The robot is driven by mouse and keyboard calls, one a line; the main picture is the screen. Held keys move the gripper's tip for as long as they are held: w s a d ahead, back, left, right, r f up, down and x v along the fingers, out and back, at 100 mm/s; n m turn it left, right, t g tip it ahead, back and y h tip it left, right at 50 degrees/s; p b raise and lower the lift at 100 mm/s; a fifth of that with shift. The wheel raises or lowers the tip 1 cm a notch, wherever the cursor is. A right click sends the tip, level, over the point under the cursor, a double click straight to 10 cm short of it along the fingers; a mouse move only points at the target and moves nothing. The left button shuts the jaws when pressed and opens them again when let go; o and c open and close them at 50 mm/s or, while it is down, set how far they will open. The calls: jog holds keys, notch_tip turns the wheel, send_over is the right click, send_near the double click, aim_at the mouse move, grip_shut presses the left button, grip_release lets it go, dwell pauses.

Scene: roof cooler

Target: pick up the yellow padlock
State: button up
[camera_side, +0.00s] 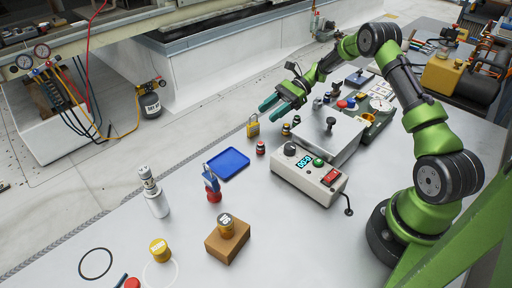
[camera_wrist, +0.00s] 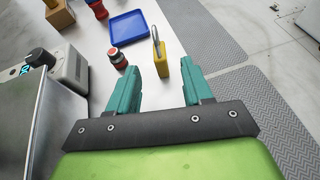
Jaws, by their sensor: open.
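The yellow padlock (camera_side: 253,129) stands on the grey work surface near its far edge, right of the blue tray, in the side view. Its grey shackle points up. In the wrist view the padlock (camera_wrist: 161,66) lies ahead of my fingertips, in line with the gap between them. My gripper (camera_side: 281,97) has teal fingers and is above and to the right of the padlock in the side view. In the wrist view my gripper (camera_wrist: 160,84) is open and empty. No contact with the padlock shows.
A small red-and-black item (camera_wrist: 117,58) sits just left of the padlock. A blue tray (camera_wrist: 130,26) lies beyond. A control box with a display (camera_side: 310,174) and a metal-topped box (camera_side: 330,138) stand nearby.

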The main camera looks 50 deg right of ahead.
aim_at(256, 122)
jog(key=x, duration=0.9)
jog(key=shift+a, duration=0.15)
jog(key=shift+c, duration=0.3)
grip_shut()
